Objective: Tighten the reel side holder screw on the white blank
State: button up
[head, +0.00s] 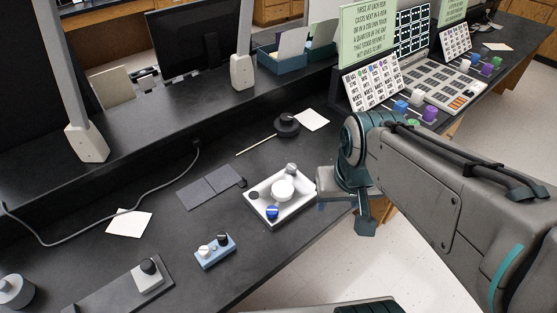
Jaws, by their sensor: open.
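A white block (268,213), likely the white blank, lies on the dark bench just left of my gripper. A round white reel-like part (283,190) stands on its middle. A blue knob (272,213) is at its near edge, a dark knob (253,195) at its left and a grey knob (292,169) at its far corner. I cannot tell which one is the side holder screw. My gripper (343,213) is open and empty, to the right of the block near the bench's front edge, apart from the knobs. The arm hides part of the bench edge.
A light blue block with knobs (215,252), a grey block with a dark knob (148,276) and dark flat plates (211,187) lie to the left. A dark round piece with a thin rod (286,124) lies behind. Signs and a button panel (434,84) stand at back right.

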aim_at(291, 168)
jog(key=u, duration=2.25)
jog(key=k, duration=0.5)
jog(key=z, duration=0.65)
